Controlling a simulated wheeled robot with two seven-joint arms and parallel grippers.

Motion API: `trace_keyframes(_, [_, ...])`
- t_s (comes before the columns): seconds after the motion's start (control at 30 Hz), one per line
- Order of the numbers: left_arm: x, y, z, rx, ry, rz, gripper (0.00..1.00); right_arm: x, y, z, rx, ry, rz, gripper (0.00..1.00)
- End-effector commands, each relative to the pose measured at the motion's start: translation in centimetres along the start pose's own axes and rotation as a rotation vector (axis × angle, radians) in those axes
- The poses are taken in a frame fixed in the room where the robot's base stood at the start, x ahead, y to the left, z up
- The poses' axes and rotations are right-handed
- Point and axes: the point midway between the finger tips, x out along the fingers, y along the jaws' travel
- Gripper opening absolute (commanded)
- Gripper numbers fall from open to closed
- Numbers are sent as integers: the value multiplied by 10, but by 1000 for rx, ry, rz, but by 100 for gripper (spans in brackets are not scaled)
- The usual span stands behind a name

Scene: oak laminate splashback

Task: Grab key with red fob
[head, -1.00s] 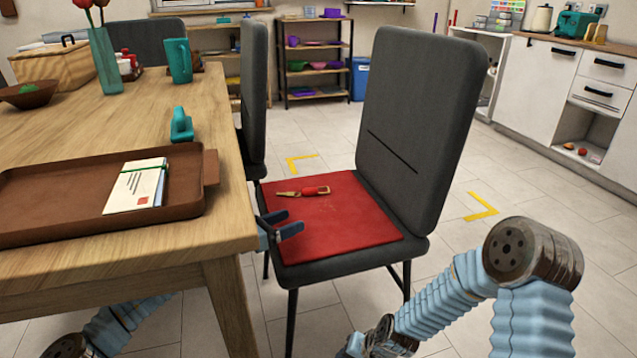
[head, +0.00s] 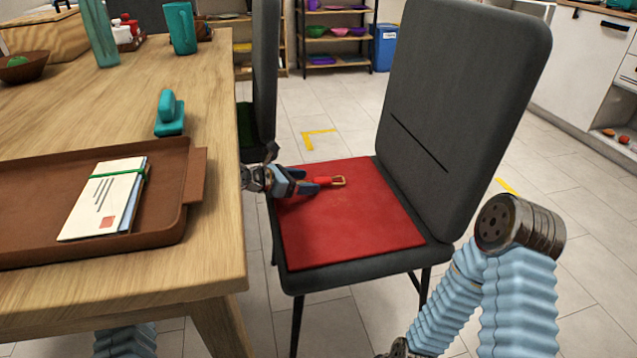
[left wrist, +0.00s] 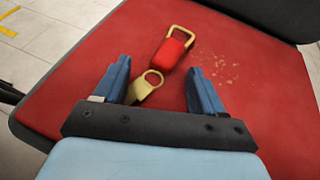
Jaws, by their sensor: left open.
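The key with red fob lies on the red cushion (head: 355,222) of the near chair. In the head view its red fob (head: 326,181) and brass loop show past my left gripper (head: 312,186), which hides the rest. In the left wrist view the red fob (left wrist: 168,52) lies beyond the fingertips, and the brass key (left wrist: 148,86) reaches back between the open fingers, closer to the left one. The key's end is partly hidden by the left finger and the gripper body. My left gripper (left wrist: 158,88) is open and holds nothing.
The wooden table's edge (head: 232,230) stands close left of the chair, with a brown tray (head: 60,256) holding envelopes (head: 105,200). The chair's dark backrest (head: 465,85) rises behind the cushion. A second chair (head: 264,90) stands further back.

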Motion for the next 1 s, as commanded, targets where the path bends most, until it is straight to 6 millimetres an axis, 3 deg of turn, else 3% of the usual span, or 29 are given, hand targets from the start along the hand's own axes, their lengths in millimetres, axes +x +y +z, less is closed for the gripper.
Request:
trace_keyframes(0.1, [12,0,0,-1,-1,1,70,1,0,0,0,0,0,43])
trace_keyframes(0.33, [14,0,-1,-1,1,1,70,1,0,0,0,0,0,43])
trace_keyframes(0.8, [14,1,-2,-1,3,2,1,1,0,0,0,0,0,43])
trace_keyframes(1.0, [14,1,-3,-2,4,3,1,1,0,0,1,0,0,43])
